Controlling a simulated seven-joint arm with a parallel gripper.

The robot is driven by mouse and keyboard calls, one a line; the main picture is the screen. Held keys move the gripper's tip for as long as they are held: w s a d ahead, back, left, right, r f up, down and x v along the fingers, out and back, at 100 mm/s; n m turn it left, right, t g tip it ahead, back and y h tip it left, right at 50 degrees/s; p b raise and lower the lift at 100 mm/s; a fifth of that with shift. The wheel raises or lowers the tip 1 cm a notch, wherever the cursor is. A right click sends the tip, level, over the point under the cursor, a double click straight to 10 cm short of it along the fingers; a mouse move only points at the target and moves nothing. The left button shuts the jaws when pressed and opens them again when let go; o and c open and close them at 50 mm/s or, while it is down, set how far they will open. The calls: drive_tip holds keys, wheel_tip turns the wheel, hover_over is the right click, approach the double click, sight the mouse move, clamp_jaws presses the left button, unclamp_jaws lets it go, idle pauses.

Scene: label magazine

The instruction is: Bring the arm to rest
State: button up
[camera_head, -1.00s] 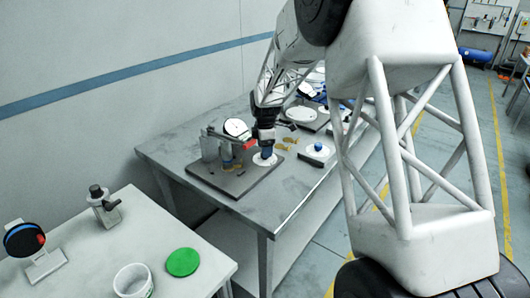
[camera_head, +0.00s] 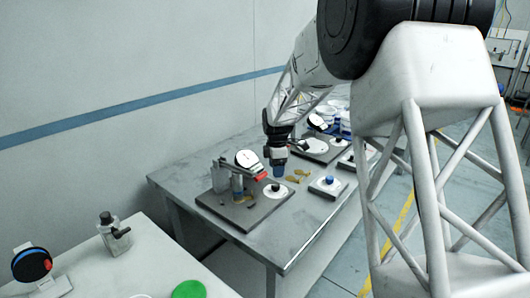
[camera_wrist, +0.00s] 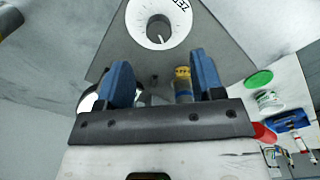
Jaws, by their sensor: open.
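My gripper (camera_head: 277,168) hangs above the dark base plate (camera_head: 223,208) on the metal table in the head view. In the wrist view its two blue fingers (camera_wrist: 165,82) stand apart with nothing held between them. A white disc with a dark knob (camera_wrist: 157,22) lies on the plate ahead of the fingers; in the head view this disc (camera_head: 283,194) is just below and right of the gripper. A yellow-topped post (camera_wrist: 183,84) shows between the fingers in the wrist view, beyond them.
A tilted white dial (camera_head: 247,159) and a red part (camera_head: 261,177) stand close beside my gripper. A small block with a blue knob (camera_head: 328,184) sits to the right. A white side table at lower left holds a green disc (camera_head: 189,290) and a clamp-like fixture (camera_head: 114,234).

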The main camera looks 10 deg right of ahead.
drive_tip(key=s+d+r+m, duration=0.1)
drive_tip(key=s+r+m, duration=0.25)
drive_tip(key=s, duration=0.45)
drive_tip(key=s+d+r+m+t, duration=0.1)
drive_tip(key=s+r+m, duration=0.1)
drive_tip(key=s+r, duration=0.45)
drive_tip(key=s+d+r+m, duration=0.1)
drive_tip(key=s+r+m, duration=0.2)
drive_tip(key=s, duration=0.6)
drive_tip(key=s+d+f+m+t, duration=0.1)
drive_tip(key=s+m, duration=0.9)
drive_tip(key=s, duration=1.8)
drive_tip(key=shift+s+d+f+t, duration=0.15)
drive_tip(key=shift+d+f+t, duration=0.15)
drive_tip(key=shift+d+f, duration=0.3)
